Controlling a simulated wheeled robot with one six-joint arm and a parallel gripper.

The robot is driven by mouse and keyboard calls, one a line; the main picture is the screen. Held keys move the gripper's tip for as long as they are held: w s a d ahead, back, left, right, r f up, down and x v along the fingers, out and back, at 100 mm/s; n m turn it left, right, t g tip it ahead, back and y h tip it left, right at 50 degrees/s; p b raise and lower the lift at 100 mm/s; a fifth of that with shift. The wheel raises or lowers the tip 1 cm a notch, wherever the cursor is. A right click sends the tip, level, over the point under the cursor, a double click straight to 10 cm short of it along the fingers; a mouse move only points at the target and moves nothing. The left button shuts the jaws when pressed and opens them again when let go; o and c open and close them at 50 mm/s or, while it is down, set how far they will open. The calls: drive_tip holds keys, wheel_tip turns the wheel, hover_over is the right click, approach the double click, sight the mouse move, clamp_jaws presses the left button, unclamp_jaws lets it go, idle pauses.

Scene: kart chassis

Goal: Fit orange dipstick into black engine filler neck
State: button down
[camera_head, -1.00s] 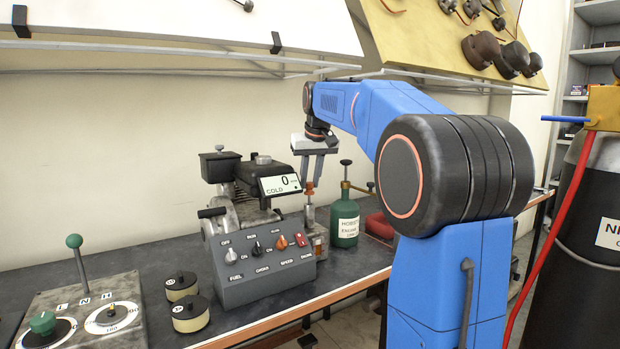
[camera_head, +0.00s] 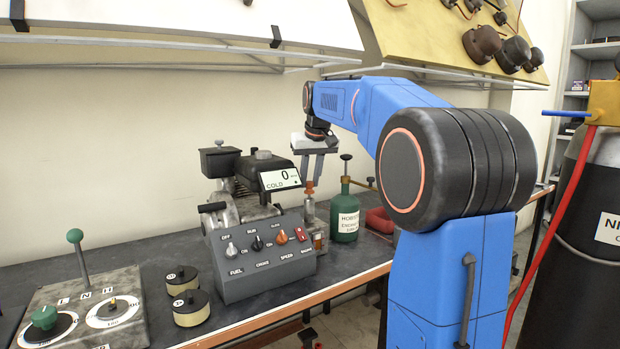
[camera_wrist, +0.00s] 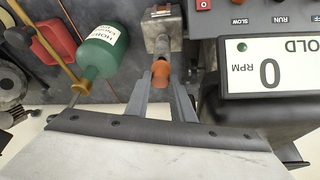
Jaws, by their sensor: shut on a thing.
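The orange dipstick top (camera_head: 309,187) is between the fingertips of my gripper (camera_head: 309,182), which is shut on it. In the wrist view the orange top (camera_wrist: 160,73) sits between the two grey fingers of my gripper (camera_wrist: 160,82). Directly below it is a grey metal cylinder (camera_head: 308,209), also in the wrist view (camera_wrist: 161,45). I cannot tell whether the dipstick is inside this cylinder or only above it. The engine (camera_head: 255,178) stands to the left behind the RPM display. I cannot make out the black filler neck for certain.
The RPM display (camera_head: 280,180) and grey control console (camera_head: 265,270) stand close left of my gripper. A green bottle (camera_head: 345,215) stands close right, with a red tray (camera_head: 379,220) beyond. A shelf edge (camera_head: 180,48) hangs above. Two round canisters (camera_head: 190,308) sit at the front left.

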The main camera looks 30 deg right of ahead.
drive_tip(key=shift+f, duration=0.85)
drive_tip(key=c, duration=1.4)
unclamp_jaws()
drive_tip(key=shift+c, duration=0.2)
drive_tip(key=v, duration=1.7)
drive_tip(key=shift+s, duration=0.2)
drive_tip(key=shift+a, duration=0.1)
drive_tip(key=s+a+f+n, duration=0.1)
drive_tip(key=s+a+f, duration=1)
drive_tip(key=s+f, duration=0.45)
drive_tip(key=s+a+f, duration=0.3)
drive_tip(key=s+f, duration=0.5)
drive_tip(key=f, duration=0.4)
drive_tip(key=s+a+f+n+y, duration=0.1)
drive_tip(key=s+a+f, duration=0.1)
drive_tip(key=s+f, duration=0.7)
wheel_tip(320, 180, down, 3)
drive_tip(key=shift+a+n+t, duration=0.3)
drive_tip(key=shift+a, duration=0.1)
